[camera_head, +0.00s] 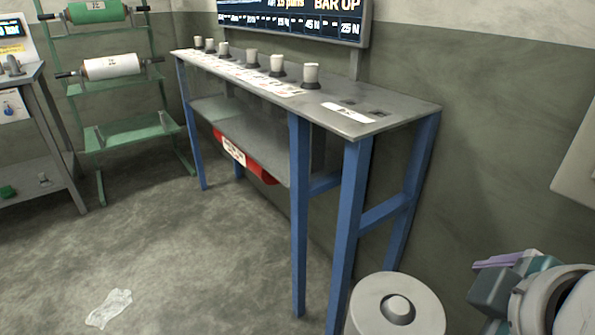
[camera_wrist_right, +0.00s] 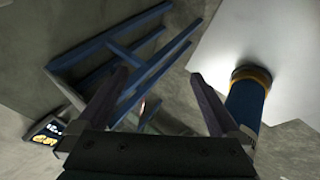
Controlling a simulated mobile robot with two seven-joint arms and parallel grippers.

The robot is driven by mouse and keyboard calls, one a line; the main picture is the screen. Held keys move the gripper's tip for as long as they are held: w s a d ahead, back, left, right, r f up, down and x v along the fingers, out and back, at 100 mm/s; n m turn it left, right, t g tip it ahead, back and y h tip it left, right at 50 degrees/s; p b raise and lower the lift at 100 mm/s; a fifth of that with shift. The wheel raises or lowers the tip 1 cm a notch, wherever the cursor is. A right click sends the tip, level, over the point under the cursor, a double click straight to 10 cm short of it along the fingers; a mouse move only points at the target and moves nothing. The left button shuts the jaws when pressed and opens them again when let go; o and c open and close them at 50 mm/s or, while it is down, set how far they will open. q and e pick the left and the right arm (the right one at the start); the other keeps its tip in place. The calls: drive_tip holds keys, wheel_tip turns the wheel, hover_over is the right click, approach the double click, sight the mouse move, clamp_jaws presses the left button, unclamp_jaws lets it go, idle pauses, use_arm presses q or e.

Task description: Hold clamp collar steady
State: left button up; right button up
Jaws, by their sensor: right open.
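I cannot make out a clamp collar for certain in either view. My right gripper (camera_wrist_right: 160,80) is open, with its two dark fingers apart and nothing visible held between them. A dark blue cylinder with a gold band (camera_wrist_right: 250,76) stands out against a pale panel (camera_wrist_right: 245,35), to the right of the right finger in the wrist view; I cannot tell what it is. Part of my right arm shows at the lower right of the head view. My left gripper is in neither view.
A grey-topped bench (camera_head: 395,108) with blue legs carries several pale cylinders on dark bases. A red bin (camera_head: 228,148) sits under its shelf. A green roll rack (camera_head: 130,133) stands behind at left. Clear film (camera_head: 110,308) lies on the otherwise open floor.

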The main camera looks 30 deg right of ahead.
drive_tip(key=w+d+r+n+t+h, duration=0.2)
drive_tip(key=w+d+n+t, duration=0.1)
drive_tip(key=w+d+n, duration=0.15)
drive_tip(key=w+a+r+n+t+y, duration=0.25)
drive_tip(key=w+a+r, duration=0.2)
drive_tip(key=w, duration=0.45)
drive_tip(key=w+a+r+n+y, duration=0.25)
drive_tip(key=a+r+y, duration=0.2)
drive_tip(key=a, duration=0.45)
drive_tip(key=w+a+r+n+y, duration=0.2)
drive_tip(key=a+r+n+y, duration=0.3)
drive_tip(key=a, duration=0.4)
drive_tip(key=n+g+h, duration=0.5)
drive_tip(key=n+g, duration=0.6)
drive_tip(key=n, duration=0.2)
hover_over(401, 310)
drive_tip(key=shift+r+m, duration=0.25)
drive_tip(key=shift+d+f+g, duration=0.1)
drive_tip(key=shift+f+g, duration=0.15)
drive_tip(key=shift+f, duration=0.05)
wheel_tip(401, 310, down, 9)
drive_tip(key=shift+f, duration=0.1)
